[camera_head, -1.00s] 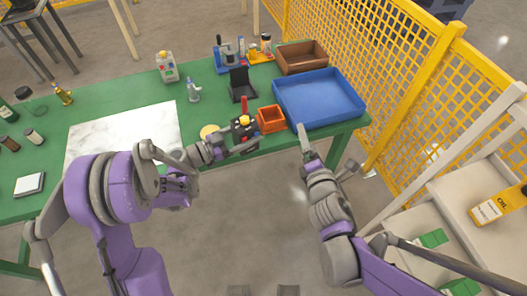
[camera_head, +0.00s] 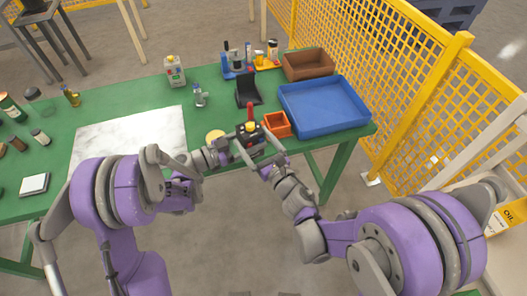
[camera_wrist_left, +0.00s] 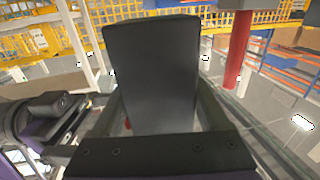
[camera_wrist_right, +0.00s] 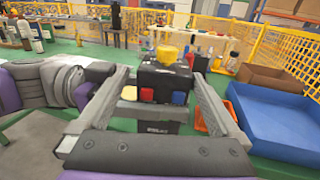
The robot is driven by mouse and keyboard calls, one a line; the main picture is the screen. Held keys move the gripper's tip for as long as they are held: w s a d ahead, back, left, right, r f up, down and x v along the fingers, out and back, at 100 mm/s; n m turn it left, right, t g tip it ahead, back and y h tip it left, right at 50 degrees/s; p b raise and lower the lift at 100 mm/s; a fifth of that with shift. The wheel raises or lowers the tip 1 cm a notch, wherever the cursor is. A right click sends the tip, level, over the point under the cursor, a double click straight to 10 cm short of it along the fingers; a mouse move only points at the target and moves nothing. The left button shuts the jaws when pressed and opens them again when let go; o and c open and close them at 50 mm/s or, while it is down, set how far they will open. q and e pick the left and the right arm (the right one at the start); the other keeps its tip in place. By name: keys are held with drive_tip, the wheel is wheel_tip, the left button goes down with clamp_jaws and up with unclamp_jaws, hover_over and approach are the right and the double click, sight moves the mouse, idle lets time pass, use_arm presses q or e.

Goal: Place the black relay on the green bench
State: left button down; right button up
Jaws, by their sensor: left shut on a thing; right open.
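The black relay (camera_head: 248,135), a dark box with a yellow knob on top, is at the front edge of the green bench (camera_head: 150,90). In the right wrist view the relay (camera_wrist_right: 168,77) shows blue, red and yellow parts on its face. My left gripper (camera_head: 232,146) is shut on it from the left; in the left wrist view its dark body (camera_wrist_left: 155,75) fills the space between the fingers. My right gripper (camera_head: 262,151) is open in front, its fingers spread on either side of the relay in its wrist view (camera_wrist_right: 160,75). Contact there is unclear.
A small orange bin (camera_head: 277,124) stands just right of the relay, with a blue tray (camera_head: 325,103) and brown box (camera_head: 309,64) beyond. A black stand (camera_head: 247,90) is behind. A white marble slab (camera_head: 125,138) lies left. Yellow mesh fencing (camera_head: 400,75) borders the right.

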sight(242, 125)
drive_tip(key=shift+x, duration=2.2)
use_arm(q)
drive_tip(key=shift+d, duration=0.1)
use_arm(e)
drive_tip(key=shift+s+a, duration=0.15)
drive_tip(key=c, duration=1.4)
use_arm(q)
unclamp_jaws()
use_arm(e)
drive_tip(key=shift+c, duration=0.8)
